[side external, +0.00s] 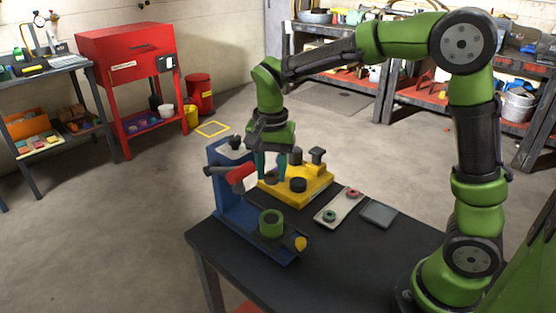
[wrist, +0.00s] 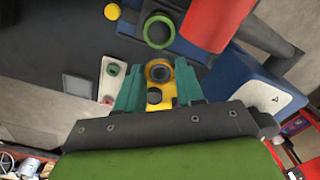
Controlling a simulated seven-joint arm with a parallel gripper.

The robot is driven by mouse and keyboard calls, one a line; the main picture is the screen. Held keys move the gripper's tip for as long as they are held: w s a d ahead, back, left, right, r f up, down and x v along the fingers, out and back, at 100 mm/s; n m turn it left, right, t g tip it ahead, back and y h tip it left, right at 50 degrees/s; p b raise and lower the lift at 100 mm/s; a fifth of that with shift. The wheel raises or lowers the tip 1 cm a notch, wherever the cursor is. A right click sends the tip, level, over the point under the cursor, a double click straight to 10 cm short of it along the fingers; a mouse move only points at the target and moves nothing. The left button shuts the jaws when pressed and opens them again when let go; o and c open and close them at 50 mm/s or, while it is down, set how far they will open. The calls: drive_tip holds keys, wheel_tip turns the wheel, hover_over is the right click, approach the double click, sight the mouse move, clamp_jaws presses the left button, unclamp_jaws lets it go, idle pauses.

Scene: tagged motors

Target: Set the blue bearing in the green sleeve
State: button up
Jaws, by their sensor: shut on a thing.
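The green sleeve (side external: 271,224) stands upright on the blue press-like fixture (side external: 232,207) at the table's left. It shows as a green ring with an open dark bore in the wrist view (wrist: 159,31). My gripper (side external: 270,174) points down over the yellow block (side external: 313,189), behind the sleeve in the side view. Its teal fingers (wrist: 159,76) are shut on a small dark ring, apparently the blue bearing (wrist: 160,73), with yellow around it. The bearing's blue colour is hard to make out. I cannot tell whether it touches the block.
The fixture's red part (side external: 241,173) stands close left of my gripper. The yellow block carries dark posts (side external: 298,184). The table's front is clear.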

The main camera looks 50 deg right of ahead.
sight(271, 177)
drive_tip(key=f, duration=0.4)
drive_tip(key=shift+s+a+f, duration=0.1)
drive_tip(key=shift+s+a, duration=0.2)
drive_tip(key=shift+a, duration=0.1)
drive_tip(key=shift+f, duration=2.35)
drive_tip(key=shift+f, duration=0.75)
idle(0.4)
drive_tip(key=o, duration=1)
drive_tip(key=shift+r, duration=3.25)
